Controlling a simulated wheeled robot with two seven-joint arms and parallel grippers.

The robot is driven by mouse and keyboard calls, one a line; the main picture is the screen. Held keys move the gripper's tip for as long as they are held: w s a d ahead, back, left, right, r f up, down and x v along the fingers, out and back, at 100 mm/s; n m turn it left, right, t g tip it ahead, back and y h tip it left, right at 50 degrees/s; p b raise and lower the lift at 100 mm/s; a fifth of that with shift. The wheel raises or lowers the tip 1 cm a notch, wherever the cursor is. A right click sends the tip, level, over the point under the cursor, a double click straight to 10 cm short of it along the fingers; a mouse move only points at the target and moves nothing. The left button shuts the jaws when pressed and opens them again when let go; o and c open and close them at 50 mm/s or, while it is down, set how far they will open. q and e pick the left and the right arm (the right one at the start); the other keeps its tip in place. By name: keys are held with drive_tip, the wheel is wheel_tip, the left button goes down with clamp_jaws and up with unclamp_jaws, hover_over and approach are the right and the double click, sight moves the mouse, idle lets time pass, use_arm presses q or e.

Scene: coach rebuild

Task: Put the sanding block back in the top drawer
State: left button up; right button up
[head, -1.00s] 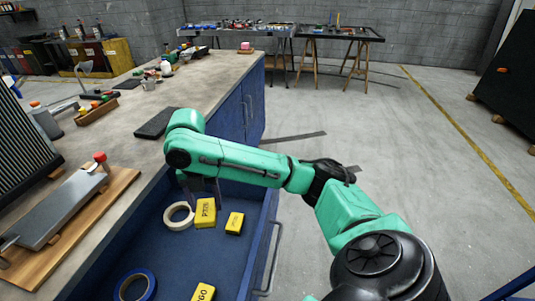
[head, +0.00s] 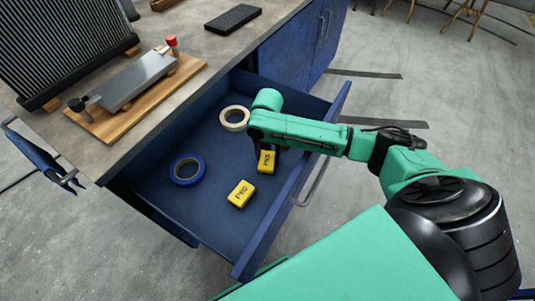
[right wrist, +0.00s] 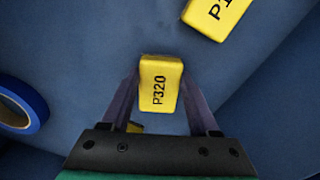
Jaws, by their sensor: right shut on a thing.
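My right gripper (right wrist: 158,105) is shut on a yellow sanding block (right wrist: 160,85) marked P320, its fingers on either side. In the head view the gripper (head: 266,148) reaches over the open top drawer (head: 210,225), and the block (head: 266,163) shows below it. I cannot tell whether it touches the drawer floor. A second yellow block (head: 241,194) lies in the drawer; it shows at the top right of the right wrist view (right wrist: 218,15). A sliver of yellow (right wrist: 135,127) shows behind the gripper, mostly hidden. My left gripper is not in view.
Cream tape (head: 234,118) and blue tape (head: 187,171) lie in the drawer. The drawer front (head: 300,180) stands between my arm's base and the inside. The bench top holds a plane-like tool on a board (head: 135,95) and a dark block (head: 233,18).

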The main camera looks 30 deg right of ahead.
sight(267, 156)
drive_tip(key=shift+f, duration=0.1)
drive_tip(key=o, duration=1.4)
drive_tip(key=shift+o, duration=0.2)
wheel_tip(267, 156, up, 12)
drive_tip(key=p, duration=0.1)
drive_tip(key=shift+r, duration=0.2)
